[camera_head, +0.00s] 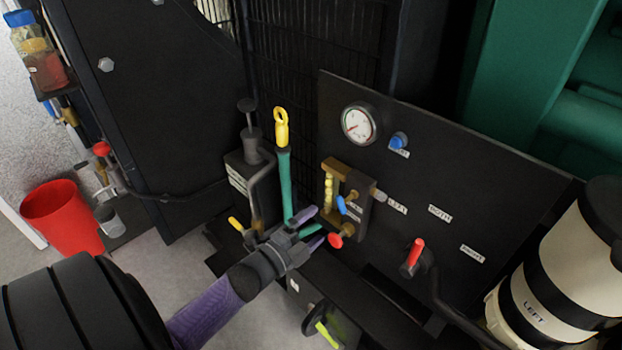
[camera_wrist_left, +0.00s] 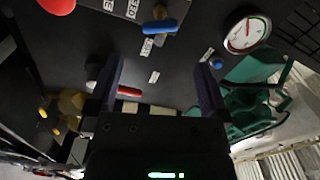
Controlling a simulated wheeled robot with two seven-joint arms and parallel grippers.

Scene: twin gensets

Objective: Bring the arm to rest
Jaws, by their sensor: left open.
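My left arm enters the head view from the lower left, with a purple forearm. My left gripper (camera_head: 317,226) is open, with its two purple fingers apart near the foot of a green rod with a yellow ring top (camera_head: 281,128). Nothing clear shows between the fingers. In the left wrist view, the open fingers of the gripper (camera_wrist_left: 160,75) frame part of the dark panel (camera_wrist_left: 185,75). Whether a finger touches the rod or the brass valve block (camera_head: 331,188) cannot be told. My right gripper is not in view.
The black panel (camera_head: 480,180) carries a gauge (camera_head: 359,124), a blue knob (camera_head: 398,140), a red knob (camera_head: 335,241) and a red lever (camera_head: 414,252). A cream canister (camera_head: 560,260) stands right. A red bucket (camera_head: 62,215) stands on the floor at left.

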